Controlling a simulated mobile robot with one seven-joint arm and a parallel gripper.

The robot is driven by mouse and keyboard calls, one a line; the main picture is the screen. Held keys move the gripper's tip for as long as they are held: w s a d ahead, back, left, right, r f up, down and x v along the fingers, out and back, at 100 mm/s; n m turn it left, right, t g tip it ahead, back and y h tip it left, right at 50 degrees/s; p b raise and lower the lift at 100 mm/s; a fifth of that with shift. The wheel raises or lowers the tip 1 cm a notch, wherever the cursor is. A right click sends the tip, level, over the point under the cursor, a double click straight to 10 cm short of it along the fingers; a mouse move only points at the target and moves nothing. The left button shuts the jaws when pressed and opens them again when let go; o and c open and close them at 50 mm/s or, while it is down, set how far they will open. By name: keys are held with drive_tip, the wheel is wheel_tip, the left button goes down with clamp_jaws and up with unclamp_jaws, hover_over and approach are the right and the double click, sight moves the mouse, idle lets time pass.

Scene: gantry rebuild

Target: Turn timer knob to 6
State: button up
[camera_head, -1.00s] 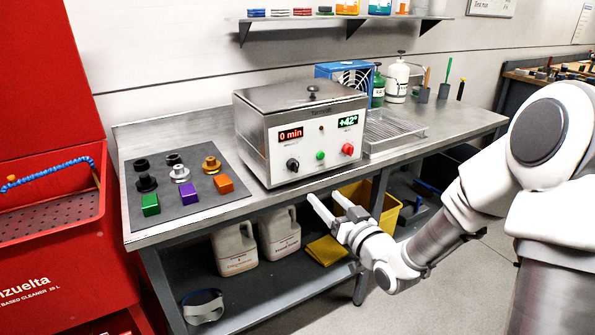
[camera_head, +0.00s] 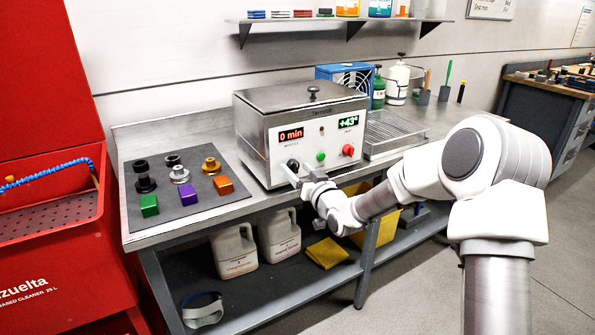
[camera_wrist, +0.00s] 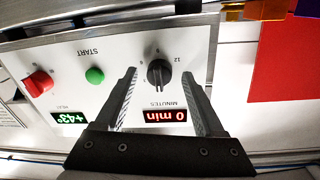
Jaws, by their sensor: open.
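The ultrasonic-style steel tank unit (camera_head: 300,100) stands on the bench with a white front panel. Its black timer knob (camera_wrist: 158,72), marked MINUTES, shows in the wrist view between my open fingers, upside down in that picture. The red display (camera_head: 291,135) reads 0 min; it also shows in the wrist view (camera_wrist: 166,116). My gripper (camera_head: 293,174) is open in front of the panel, and its fingers (camera_wrist: 165,85) straddle the knob in the picture. I cannot tell whether they touch it. In the head view the knob (camera_head: 292,164) is partly hidden by a finger.
On the panel are a green START button (camera_wrist: 94,75), a red knob (camera_wrist: 38,83) and a green display (camera_head: 348,122) reading +43°. A wire tray (camera_head: 395,135) is at the right. A grey mat (camera_head: 190,205) with small parts lies at the left.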

drive_tip(key=shift+w, duration=0.1)
drive_tip(key=shift+c, duration=0.3)
clamp_jaws()
drive_tip(key=shift+m, duration=0.4)
drive_tip(key=m, duration=0.4)
drive_tip(key=shift+m, duration=0.3)
drive_tip(key=m+p, duration=0.2)
drive_tip(key=m, duration=0.4)
drive_tip(key=shift+d+g, duration=0.1)
drive_tip(key=shift+g, duration=0.2)
drive_tip(key=m, duration=0.6)
drive_tip(key=shift+w+g, duration=0.1)
drive_tip(key=shift+g, duration=0.2)
drive_tip(key=m+y, duration=0.1)
drive_tip(key=m, duration=0.4)
drive_tip(key=shift+b, duration=0.35)
